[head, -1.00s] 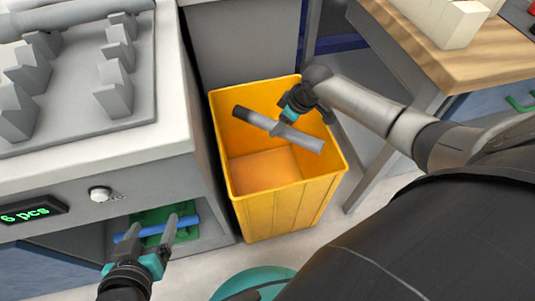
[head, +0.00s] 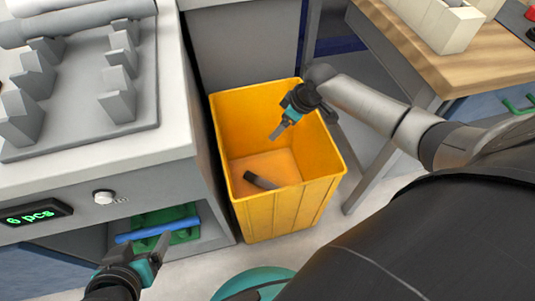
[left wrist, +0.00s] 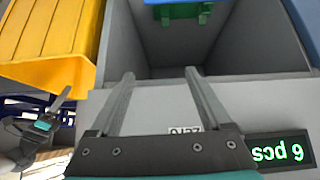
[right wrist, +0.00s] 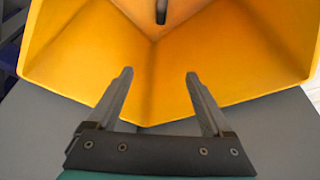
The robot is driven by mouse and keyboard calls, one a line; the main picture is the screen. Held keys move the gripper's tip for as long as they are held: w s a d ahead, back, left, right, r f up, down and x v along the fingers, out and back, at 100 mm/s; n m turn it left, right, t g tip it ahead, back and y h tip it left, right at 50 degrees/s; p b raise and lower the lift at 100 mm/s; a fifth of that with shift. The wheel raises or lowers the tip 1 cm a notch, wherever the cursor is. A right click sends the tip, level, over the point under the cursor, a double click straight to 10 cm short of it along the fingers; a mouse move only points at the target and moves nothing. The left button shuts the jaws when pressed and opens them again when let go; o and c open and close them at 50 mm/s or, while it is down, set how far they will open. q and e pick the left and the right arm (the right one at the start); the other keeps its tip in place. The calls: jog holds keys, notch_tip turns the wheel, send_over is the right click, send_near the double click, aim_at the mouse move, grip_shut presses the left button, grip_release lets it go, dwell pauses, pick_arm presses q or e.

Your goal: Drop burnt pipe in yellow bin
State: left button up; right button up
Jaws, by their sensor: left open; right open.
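The burnt pipe (head: 262,181) lies inside the yellow bin (head: 287,211), near its floor. Its dark end shows, and the bin's front wall hides the rest. In the right wrist view the dark end of the pipe (right wrist: 161,12) shows at the top, inside the bin (right wrist: 75,60). My right gripper (head: 278,133) is open and empty above the bin's opening; its fingers also show apart in the right wrist view (right wrist: 160,75). My left gripper (head: 155,245) is open and empty in front of the cabinet opening; its fingers are apart in the left wrist view (left wrist: 160,75).
A blue pipe (head: 158,230) rests on a green holder (head: 182,215) in the cabinet opening. Grey pipes (head: 75,25) lie on a notched grey rack (head: 85,120) on the cabinet top. A display (head: 35,213) reads "6 pcs". A wooden table (head: 450,65) stands at the right.

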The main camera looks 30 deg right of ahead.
pick_arm(q)
jog(key=s+a+g+y+p, duration=0.2)
jog(key=s+a+g, duration=0.1)
jog(key=a, duration=0.1)
jog(key=s+f+g+p, duration=0.2)
jog(key=f+p, duration=0.4)
jog(key=f, duration=0.6)
jog(key=shift+s, duration=0.65)
pick_arm(e)
jog(key=v, duration=1.3)
jog(key=shift+r, duration=0.2)
pick_arm(q)
jog(key=shift+f, duration=0.1)
pick_arm(e)
jog(key=shift+s+d, duration=0.1)
jog(key=shift+d, duration=0.05)
